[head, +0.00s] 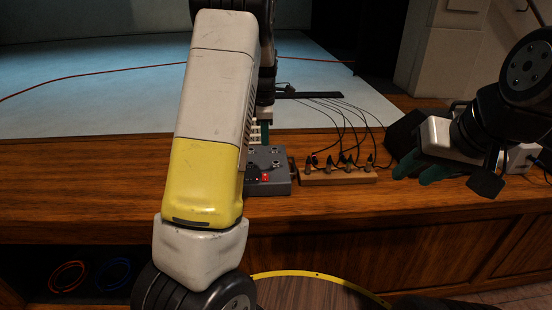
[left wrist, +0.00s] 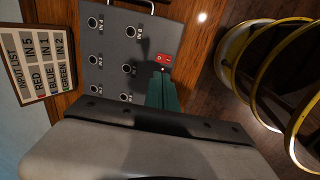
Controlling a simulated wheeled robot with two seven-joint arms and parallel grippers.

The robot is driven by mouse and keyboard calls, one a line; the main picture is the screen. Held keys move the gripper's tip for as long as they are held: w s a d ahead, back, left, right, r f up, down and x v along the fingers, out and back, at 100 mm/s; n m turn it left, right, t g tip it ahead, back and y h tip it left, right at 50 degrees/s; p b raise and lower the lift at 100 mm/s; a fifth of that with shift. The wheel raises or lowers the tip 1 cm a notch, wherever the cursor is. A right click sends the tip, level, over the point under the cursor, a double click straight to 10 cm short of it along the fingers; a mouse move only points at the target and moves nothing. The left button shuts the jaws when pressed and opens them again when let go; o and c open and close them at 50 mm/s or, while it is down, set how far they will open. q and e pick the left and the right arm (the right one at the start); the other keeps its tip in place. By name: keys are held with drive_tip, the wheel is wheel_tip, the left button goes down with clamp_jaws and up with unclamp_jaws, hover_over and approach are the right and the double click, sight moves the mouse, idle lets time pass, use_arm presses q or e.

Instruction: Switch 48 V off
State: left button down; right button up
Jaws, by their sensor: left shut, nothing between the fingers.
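A grey box (head: 280,186) stands on the wooden desk, partly hidden behind my left arm in the head view. Its panel (left wrist: 112,48) shows several round sockets and a red switch (left wrist: 164,60) near one edge in the left wrist view. The red switch also shows in the head view (head: 265,178). My left gripper (left wrist: 162,84) is shut and empty, its green fingertips close beside the switch; I cannot tell whether they touch. In the head view only a little of it shows behind my arm. My right gripper (head: 413,178) looks open and empty, right of the box.
A wooden block (head: 340,178) with several plugs and black cables stands right of the grey box. An input list sign (left wrist: 34,66) stands beside the panel. A white box (head: 520,158) lies at the far right. The desk's front edge is bare.

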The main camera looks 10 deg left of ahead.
sight(266, 179)
use_arm(q)
drive_tip(key=f, duration=0.4)
drive_tip(key=w+f, duration=0.1)
drive_tip(key=f, duration=0.9)
drive_tip(key=shift+w+a, duration=0.25)
drive_tip(key=shift+w, duration=0.1)
drive_tip(key=shift+w+f, duration=0.1)
drive_tip(key=shift+f, duration=0.15)
drive_tip(key=shift+s+f, duration=0.1)
drive_tip(key=shift+s, duration=0.15)
drive_tip(key=shift+s+d, duration=0.25)
drive_tip(key=shift+s, duration=0.5)
